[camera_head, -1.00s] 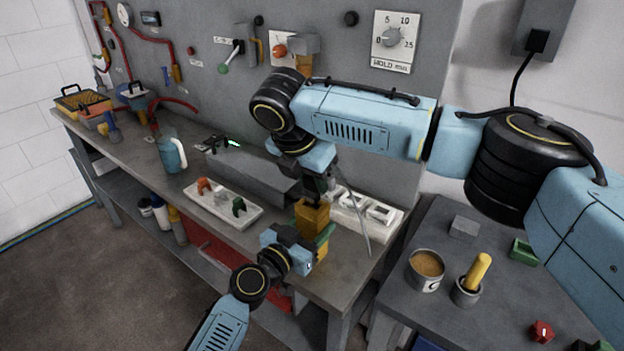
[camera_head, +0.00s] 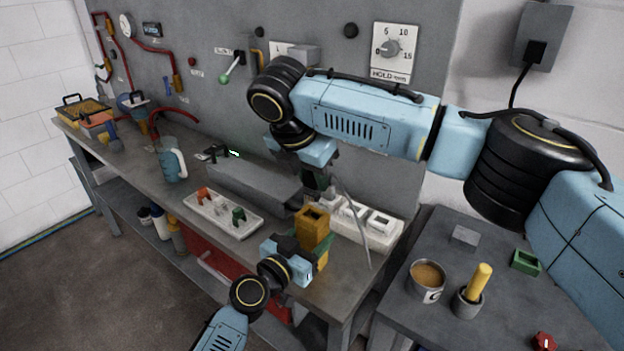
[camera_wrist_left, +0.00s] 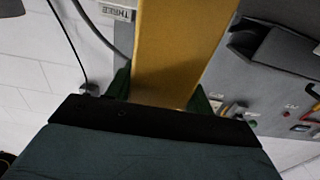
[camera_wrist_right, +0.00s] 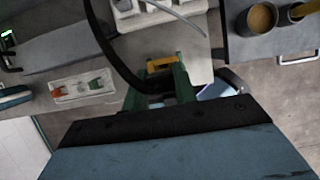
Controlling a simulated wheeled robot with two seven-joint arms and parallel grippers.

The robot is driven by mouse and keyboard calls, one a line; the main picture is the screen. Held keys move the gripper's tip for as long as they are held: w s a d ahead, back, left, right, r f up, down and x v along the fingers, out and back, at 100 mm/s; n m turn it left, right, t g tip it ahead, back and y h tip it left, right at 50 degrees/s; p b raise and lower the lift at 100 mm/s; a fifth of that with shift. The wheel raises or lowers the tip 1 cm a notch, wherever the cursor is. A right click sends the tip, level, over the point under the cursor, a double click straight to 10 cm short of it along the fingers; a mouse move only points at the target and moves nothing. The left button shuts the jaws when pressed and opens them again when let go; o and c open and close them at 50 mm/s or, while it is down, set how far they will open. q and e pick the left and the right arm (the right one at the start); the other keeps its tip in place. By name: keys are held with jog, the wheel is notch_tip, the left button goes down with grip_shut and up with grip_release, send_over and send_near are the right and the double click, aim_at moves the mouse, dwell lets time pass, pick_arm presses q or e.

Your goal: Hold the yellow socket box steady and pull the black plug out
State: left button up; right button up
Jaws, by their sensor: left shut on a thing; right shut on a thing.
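The yellow socket box (camera_head: 314,232) stands upright over the front edge of the bench, its dark top opening visible. My left gripper (camera_head: 306,260) is shut on it from the front; in the left wrist view the yellow box (camera_wrist_left: 180,45) fills the space between the green fingers. My right gripper (camera_head: 318,190) is just above and behind the box, pointing down. In the right wrist view its green fingers (camera_wrist_right: 160,88) are shut on the black plug, mostly hidden between them, with a black cable (camera_wrist_right: 105,45) curving away. The yellow box (camera_wrist_right: 162,63) shows beyond the fingertips.
A white socket strip (camera_head: 383,232) lies on the bench behind the box. A white tray (camera_head: 243,228) with orange and green clips lies to the left, before a grey block (camera_head: 250,185). A side table holds a pot (camera_head: 427,280) and a mortar (camera_head: 470,302).

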pick_arm(q)
jog(key=o, duration=1.1)
